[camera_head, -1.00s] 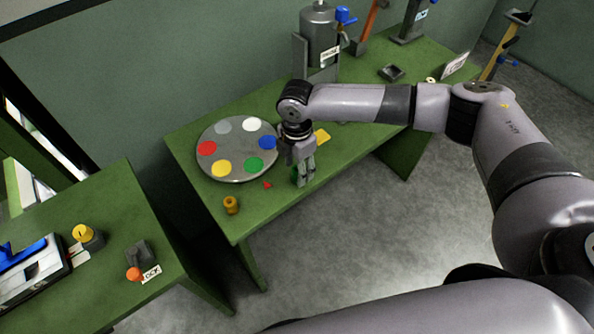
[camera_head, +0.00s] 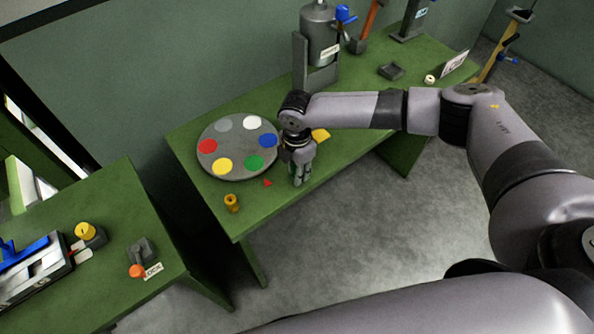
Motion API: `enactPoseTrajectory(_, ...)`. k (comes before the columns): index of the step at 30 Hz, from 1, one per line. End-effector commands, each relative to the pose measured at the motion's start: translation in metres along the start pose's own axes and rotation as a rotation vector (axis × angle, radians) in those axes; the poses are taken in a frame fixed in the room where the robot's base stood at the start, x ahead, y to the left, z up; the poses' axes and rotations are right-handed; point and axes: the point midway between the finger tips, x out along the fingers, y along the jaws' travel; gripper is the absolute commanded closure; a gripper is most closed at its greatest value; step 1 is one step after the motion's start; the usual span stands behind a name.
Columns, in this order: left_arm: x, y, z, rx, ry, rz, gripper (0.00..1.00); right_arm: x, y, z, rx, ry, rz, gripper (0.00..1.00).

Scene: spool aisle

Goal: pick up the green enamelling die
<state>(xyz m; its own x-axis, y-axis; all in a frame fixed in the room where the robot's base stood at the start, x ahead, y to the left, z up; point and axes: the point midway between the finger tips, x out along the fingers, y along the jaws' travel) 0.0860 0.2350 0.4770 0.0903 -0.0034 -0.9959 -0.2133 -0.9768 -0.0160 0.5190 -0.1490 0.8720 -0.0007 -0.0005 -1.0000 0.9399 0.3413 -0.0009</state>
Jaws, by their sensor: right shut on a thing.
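My right gripper (camera_head: 299,181) points down over the front edge of the green table (camera_head: 350,160), to the right of the round palette. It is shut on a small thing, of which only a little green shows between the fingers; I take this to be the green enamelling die. The fingers hide most of it, and its shape cannot be made out. No other loose green die shows on the table. My left gripper is not in view.
A grey round palette (camera_head: 216,177) with several coloured discs lies left of the gripper. A small red piece (camera_head: 267,183), a yellow piece (camera_head: 320,135) and an amber spool-like piece (camera_head: 232,203) lie nearby. A grey machine (camera_head: 320,40) stands behind.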

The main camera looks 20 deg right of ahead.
Motion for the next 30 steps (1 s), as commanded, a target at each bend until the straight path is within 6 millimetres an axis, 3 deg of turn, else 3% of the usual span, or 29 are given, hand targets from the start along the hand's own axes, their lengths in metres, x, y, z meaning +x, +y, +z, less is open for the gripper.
enactPoseTrajectory(6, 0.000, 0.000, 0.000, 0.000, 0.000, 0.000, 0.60, 0.000, 0.000, 0.000, 0.000, 0.000, 0.000, 1.00)
enactPoseTrajectory(20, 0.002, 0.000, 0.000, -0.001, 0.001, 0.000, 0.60, -0.010, 0.001, 0.000, 0.000, 0.002, 0.003, 1.00)
enactPoseTrajectory(26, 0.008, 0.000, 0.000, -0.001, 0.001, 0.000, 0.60, -0.041, 0.001, 0.000, 0.000, 0.001, 0.005, 1.00)
enactPoseTrajectory(30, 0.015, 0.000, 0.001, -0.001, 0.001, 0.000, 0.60, -0.080, 0.002, 0.000, -0.001, 0.001, 0.007, 1.00)
